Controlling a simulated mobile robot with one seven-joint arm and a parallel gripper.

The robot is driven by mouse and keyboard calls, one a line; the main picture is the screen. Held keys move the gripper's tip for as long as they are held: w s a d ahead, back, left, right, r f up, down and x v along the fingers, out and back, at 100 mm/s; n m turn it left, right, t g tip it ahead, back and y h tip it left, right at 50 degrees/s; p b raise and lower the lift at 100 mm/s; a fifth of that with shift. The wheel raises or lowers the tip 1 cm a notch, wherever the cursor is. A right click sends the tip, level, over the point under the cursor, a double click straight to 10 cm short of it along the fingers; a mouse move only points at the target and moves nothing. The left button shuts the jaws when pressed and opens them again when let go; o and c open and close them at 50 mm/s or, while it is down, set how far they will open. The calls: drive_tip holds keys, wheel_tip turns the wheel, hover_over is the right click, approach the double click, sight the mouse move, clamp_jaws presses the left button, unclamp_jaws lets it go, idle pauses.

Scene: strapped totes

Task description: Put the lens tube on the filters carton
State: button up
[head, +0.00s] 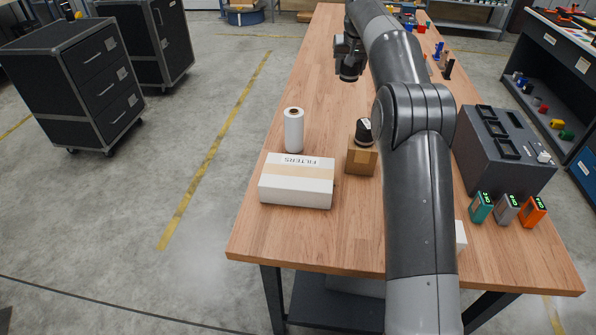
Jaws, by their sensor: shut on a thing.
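The filters carton (297,182) is a white box with a tan band and the printed word FILTERS, lying flat near the left edge of the wooden table. Its top is bare. My gripper (350,70) is above the table, farther back than the carton and to its right. It is shut on a small dark cylinder, which looks like the lens tube (351,74). The fingers and the dark piece are hard to tell apart at this size. The held piece is well apart from the carton.
A white roll (294,130) stands just behind the carton. A brown box (361,159) with a black object (363,131) on top stands right of it. A grey case (503,150) and several small coloured devices (506,210) are on the right. My arm hides the table's middle.

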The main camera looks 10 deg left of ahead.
drive_tip(key=s+f+n+y, duration=0.1)
drive_tip(key=s+f+n, duration=0.15)
drive_tip(key=s, duration=2.35)
hover_over(296, 166)
drive_tip(key=s+d, duration=0.1)
drive_tip(key=s, duration=0.1)
drive_tip(key=shift+n, duration=0.25)
drive_tip(key=f, duration=1)
drive_tip(key=shift+w+d, duration=0.1)
drive_tip(key=shift+w, duration=0.15)
drive_tip(key=shift+a+f, duration=0.35)
drive_tip(key=shift+f, duration=1.9)
